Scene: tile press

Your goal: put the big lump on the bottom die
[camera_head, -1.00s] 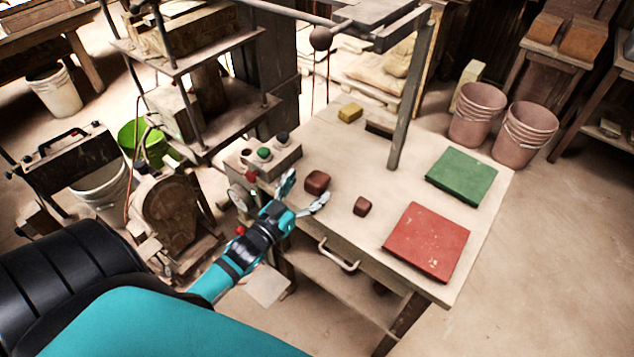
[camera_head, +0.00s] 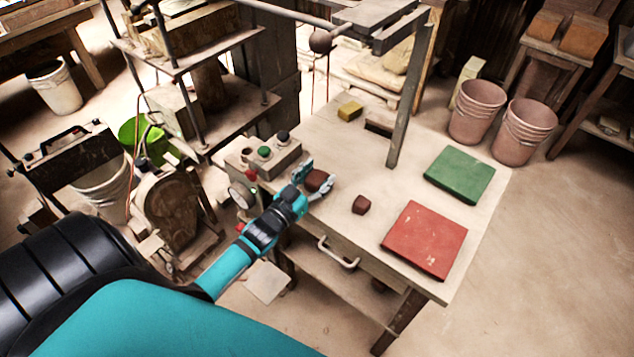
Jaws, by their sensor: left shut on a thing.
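The big lump (camera_head: 317,180) is a dark reddish-brown block on the left side of the pale table. My left gripper (camera_head: 320,175) reaches it from the lower left, with its fingers on either side and shut on it. The lump seems to be at table level; I cannot tell whether it touches the top. A smaller brown lump (camera_head: 360,205) lies to its right. The press (camera_head: 232,112) stands at the upper left with stacked plates; I cannot tell surely which part is the bottom die. My right gripper is not in view.
On the table lie a red slab (camera_head: 425,240), a green slab (camera_head: 460,175) and a yellow block (camera_head: 350,110). A button box (camera_head: 270,155) sits just behind my left gripper. A grey post (camera_head: 408,100) rises from the table. The table's middle is clear.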

